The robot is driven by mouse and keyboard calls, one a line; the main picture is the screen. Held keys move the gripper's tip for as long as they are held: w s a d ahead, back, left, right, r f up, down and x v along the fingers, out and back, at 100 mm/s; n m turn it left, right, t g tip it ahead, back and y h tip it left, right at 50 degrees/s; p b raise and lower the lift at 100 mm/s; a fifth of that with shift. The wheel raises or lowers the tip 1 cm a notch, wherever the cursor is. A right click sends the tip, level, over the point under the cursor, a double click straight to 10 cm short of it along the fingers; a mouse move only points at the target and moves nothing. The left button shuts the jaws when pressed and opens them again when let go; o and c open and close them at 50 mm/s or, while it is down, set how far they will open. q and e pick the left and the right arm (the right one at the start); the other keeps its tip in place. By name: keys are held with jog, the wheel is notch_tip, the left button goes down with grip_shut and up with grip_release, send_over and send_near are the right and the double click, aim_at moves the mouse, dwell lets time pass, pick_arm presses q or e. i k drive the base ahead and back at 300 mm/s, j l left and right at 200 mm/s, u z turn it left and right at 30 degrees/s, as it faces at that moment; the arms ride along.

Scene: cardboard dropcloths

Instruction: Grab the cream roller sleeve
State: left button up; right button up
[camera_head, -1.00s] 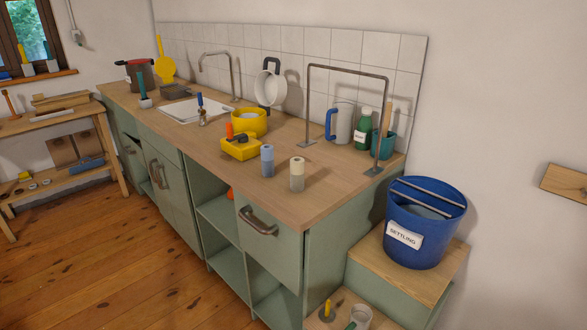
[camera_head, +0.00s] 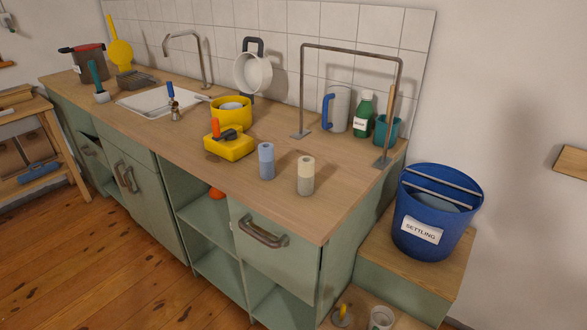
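The cream roller sleeve (camera_head: 306,176) stands upright on the wooden worktop (camera_head: 255,205), near its front edge towards the right end. Its upper part is cream and its lower part is greyer. A blue roller sleeve (camera_head: 266,161) of similar size stands upright just to its left, with a small gap between them. Neither of my grippers is in the head view.
A yellow tray (camera_head: 230,147) with tools lies left of the sleeves, with a yellow pot (camera_head: 231,111) behind. A metal frame (camera_head: 302,90) stands behind them to the right. A blue bucket (camera_head: 436,212) labelled "SETTLING" sits on a lower step. Worktop right of the cream sleeve is clear.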

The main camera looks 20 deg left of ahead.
aim_at(306, 164)
jog(key=i+j, duration=0.1)
jog(key=j, duration=0.35)
jog(key=i+j, duration=0.1)
jog(key=j, duration=0.35)
jog(key=i+j, duration=0.1)
jog(key=j, duration=0.35)
jog(key=i+j, duration=0.1)
jog(key=j, duration=0.35)
